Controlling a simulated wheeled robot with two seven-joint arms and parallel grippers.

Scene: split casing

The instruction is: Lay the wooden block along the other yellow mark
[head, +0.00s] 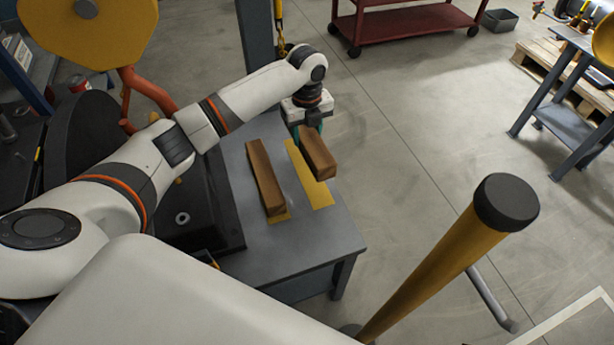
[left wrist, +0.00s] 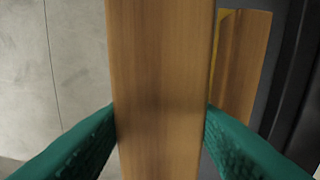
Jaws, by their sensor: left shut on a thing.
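My left gripper (head: 314,130) is shut on a wooden block (head: 319,156), whose long sides lie between its teal fingers in the left wrist view (left wrist: 160,60). In the head view this block appears over the right side of the grey table, overlapping part of a bare yellow mark (head: 318,194). It looks raised above the table. A second wooden block (head: 264,175) lies on the table to the left, along another yellow mark (head: 280,217) that it mostly covers. That block also shows at the right in the left wrist view (left wrist: 247,65). My right gripper is not in view.
The grey table (head: 315,236) has a dark fixture (head: 205,215) on its left part. A yellow post with a black cap (head: 505,202) stands at front right. A red cart (head: 405,24) is at the back. Open floor lies right of the table.

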